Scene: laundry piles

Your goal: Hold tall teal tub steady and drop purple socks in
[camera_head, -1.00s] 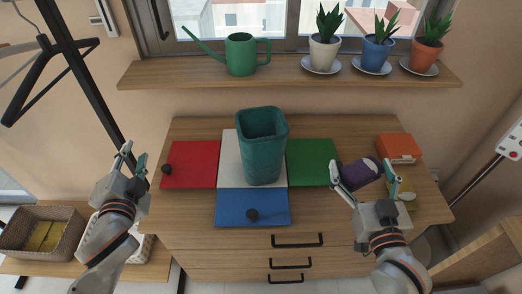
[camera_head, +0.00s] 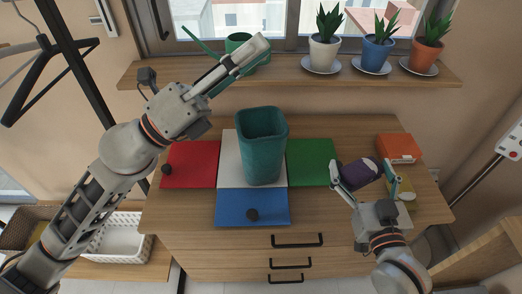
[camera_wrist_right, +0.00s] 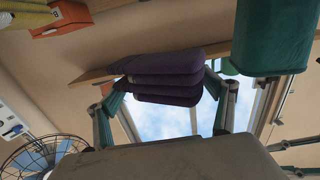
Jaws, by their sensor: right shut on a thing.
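The tall teal tub (camera_head: 263,158) stands upright on the white square in the middle of the dresser top. The folded purple socks (camera_head: 358,174) are between the fingers of my right gripper (camera_head: 363,173), which is shut on them right of the tub, beyond the green square. In the right wrist view the purple socks (camera_wrist_right: 165,76) show as a layered bundle between the fingers, with the tub (camera_wrist_right: 272,38) apart at upper right. My left gripper (camera_head: 232,66) is raised high at upper left of the tub, not touching it; its finger opening is unclear from this side view.
Red (camera_head: 190,165), green (camera_head: 310,163) and blue (camera_head: 270,208) squares lie around the tub; small dark round things sit by the red and on the blue. An orange box (camera_head: 398,148) lies at right. A shelf (camera_head: 290,72) above holds a watering can and potted plants.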

